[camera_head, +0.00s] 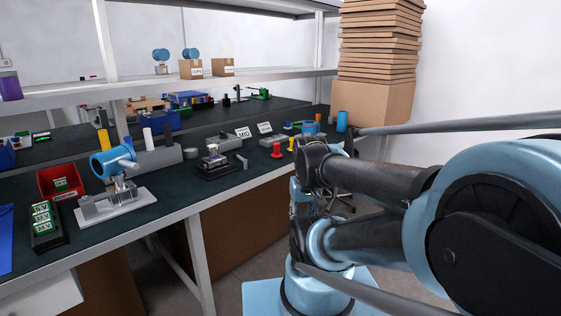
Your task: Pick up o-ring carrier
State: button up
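I cannot tell for certain which thing is the o-ring carrier. A small red flanged, spool-like piece (276,150) stands upright near the front edge of the dark-topped bench (245,183), right of centre. A small yellow piece (291,145) is just right of it, close to my arm in the picture. A blue round-bodied transmitter (113,161) sits on a metal fixture at the left. My blue and black arm fills the right side and hides the bench's right front part. I cannot make out my gripper's fingers.
A dark fixture (217,168) stands mid-bench. A red bin (60,182) and a black rack of green-labelled modules (45,226) are at the left. White label cards (243,132) stand behind. A shelf (130,91) overhangs the bench. Stacked cardboard (374,103) rises at the back right.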

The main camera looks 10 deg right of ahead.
aim_at(276, 154)
jog(key=k, duration=0.45)
jog(key=z, duration=1.35)
jog(key=i, duration=2.2)
jog(key=u, duration=2.55)
